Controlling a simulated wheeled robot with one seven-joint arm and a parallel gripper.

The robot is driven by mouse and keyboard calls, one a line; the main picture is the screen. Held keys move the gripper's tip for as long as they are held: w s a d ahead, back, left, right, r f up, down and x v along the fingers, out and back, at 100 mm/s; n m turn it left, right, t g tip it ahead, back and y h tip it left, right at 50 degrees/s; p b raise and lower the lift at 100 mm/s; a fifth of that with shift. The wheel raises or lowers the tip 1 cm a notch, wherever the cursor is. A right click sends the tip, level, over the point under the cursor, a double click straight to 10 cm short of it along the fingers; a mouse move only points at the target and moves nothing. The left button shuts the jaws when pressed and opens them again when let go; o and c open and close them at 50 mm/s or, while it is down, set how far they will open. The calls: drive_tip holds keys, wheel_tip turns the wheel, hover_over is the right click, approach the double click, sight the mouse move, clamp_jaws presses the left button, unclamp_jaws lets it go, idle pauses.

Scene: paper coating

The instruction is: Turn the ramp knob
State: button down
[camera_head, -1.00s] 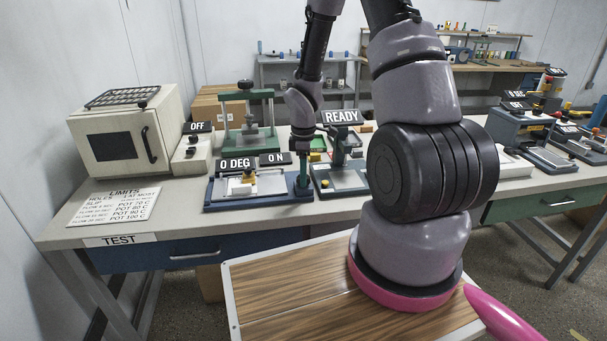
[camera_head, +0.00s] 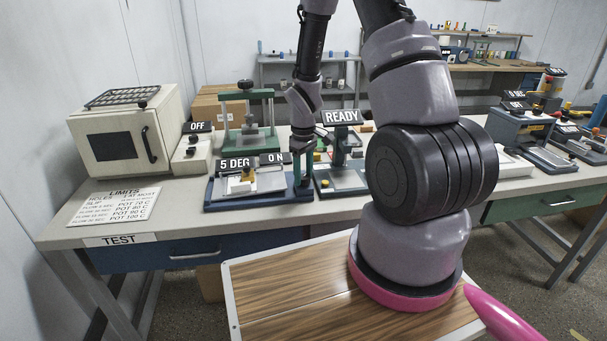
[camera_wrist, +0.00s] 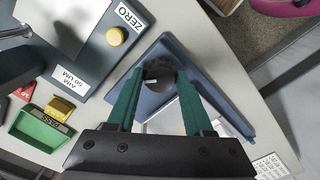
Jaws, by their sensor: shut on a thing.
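The plate looks slightly tilted. My gripper (camera_head: 302,172) points down at the right end of the device. In the wrist view its green fingers (camera_wrist: 160,76) are shut on the dark round ramp knob (camera_wrist: 158,69), one finger on each side. The fingers hide part of the knob. The knob is hidden in the head view.
A "READY" unit (camera_head: 341,117) stands close on the right of my gripper. A "ZERO" unit (camera_wrist: 105,40) and a green tray (camera_wrist: 40,127) lie near it in the wrist view. An oven (camera_head: 118,135) and a limits sheet (camera_head: 115,203) are at the left.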

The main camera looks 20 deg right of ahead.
sight(303, 177)
drive_tip(key=shift+m, duration=0.7)
drive_tip(key=shift+c, duration=1.5)
unclamp_jaws()
wheel_tip(303, 177, up, 11)
